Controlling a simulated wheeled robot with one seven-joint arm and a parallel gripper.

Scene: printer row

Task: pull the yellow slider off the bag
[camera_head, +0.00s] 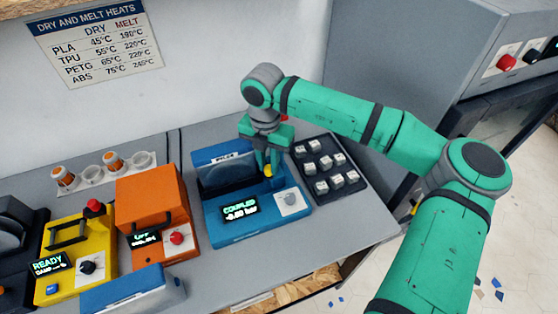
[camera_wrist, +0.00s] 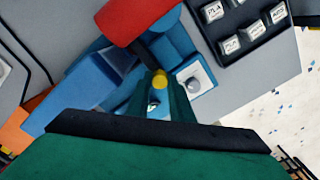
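The yellow slider (camera_head: 268,170) is a small knob at the right of the blue machine (camera_head: 265,217). It shows as a yellow disc in the wrist view (camera_wrist: 159,82). My gripper (camera_head: 269,169) points down at it, with a green finger on each side. In the wrist view the fingertips (camera_wrist: 159,84) flank the disc closely; whether they touch it is unclear. The blue machine's display reads "COUPLED" and about -0.80 bar, and a grey knob (camera_head: 291,198) sits beside the display. I cannot make out the bag; my gripper hides part of that area.
A dark tray (camera_head: 352,187) of labelled grey blocks lies right of the blue machine. An orange box (camera_head: 150,194) and a yellow machine (camera_head: 75,232) stand to the left. A blue box (camera_head: 134,290) is at the front. Free table lies in front of the blue machine.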

